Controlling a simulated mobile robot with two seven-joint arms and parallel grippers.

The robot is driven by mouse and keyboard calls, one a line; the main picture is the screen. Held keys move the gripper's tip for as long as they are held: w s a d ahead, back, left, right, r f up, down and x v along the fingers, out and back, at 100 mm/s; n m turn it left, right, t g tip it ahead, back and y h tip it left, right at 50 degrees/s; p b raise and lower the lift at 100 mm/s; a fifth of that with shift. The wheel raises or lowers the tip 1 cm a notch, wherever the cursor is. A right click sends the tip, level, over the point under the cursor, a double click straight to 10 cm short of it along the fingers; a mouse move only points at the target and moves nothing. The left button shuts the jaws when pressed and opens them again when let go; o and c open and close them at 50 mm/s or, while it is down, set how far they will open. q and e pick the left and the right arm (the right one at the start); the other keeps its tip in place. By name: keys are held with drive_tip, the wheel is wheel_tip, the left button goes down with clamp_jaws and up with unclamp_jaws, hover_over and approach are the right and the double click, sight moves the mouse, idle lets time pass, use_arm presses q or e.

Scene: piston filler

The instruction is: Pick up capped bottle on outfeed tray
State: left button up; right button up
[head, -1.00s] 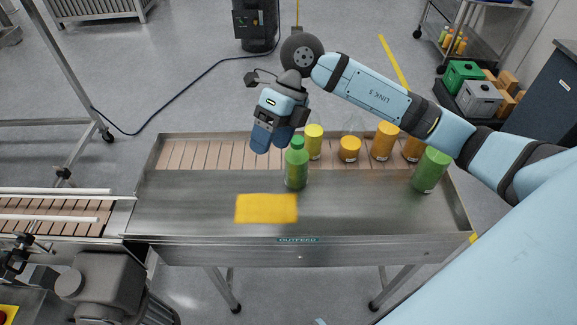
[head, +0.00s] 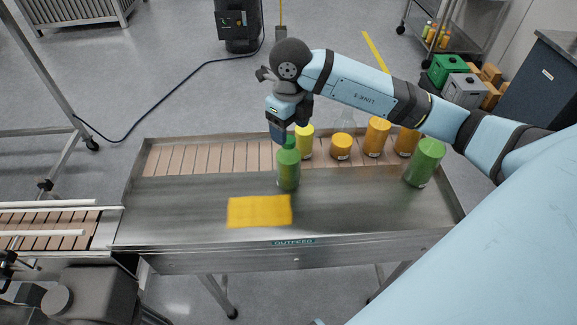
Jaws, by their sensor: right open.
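A green bottle with a green cap (head: 288,170) stands upright on the metal outfeed tray (head: 190,215), behind a yellow cloth. My right gripper (head: 279,138) is open and points down at the bottle's cap, overlapping its top in the head view. I cannot tell whether the fingers are around the cap or just behind it. My left gripper is not in view.
The yellow cloth (head: 259,211) lies flat in front of the bottle. The tray's left part is clear.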

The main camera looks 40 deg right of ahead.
sight(289, 139)
drive_tip(key=f, duration=0.4)
drive_tip(key=shift+s+a+f, duration=0.1)
drive_tip(key=shift+a+f, duration=0.15)
drive_tip(key=shift+f, duration=0.05)
drive_tip(key=shift+c, duration=0.3)
clamp_jaws()
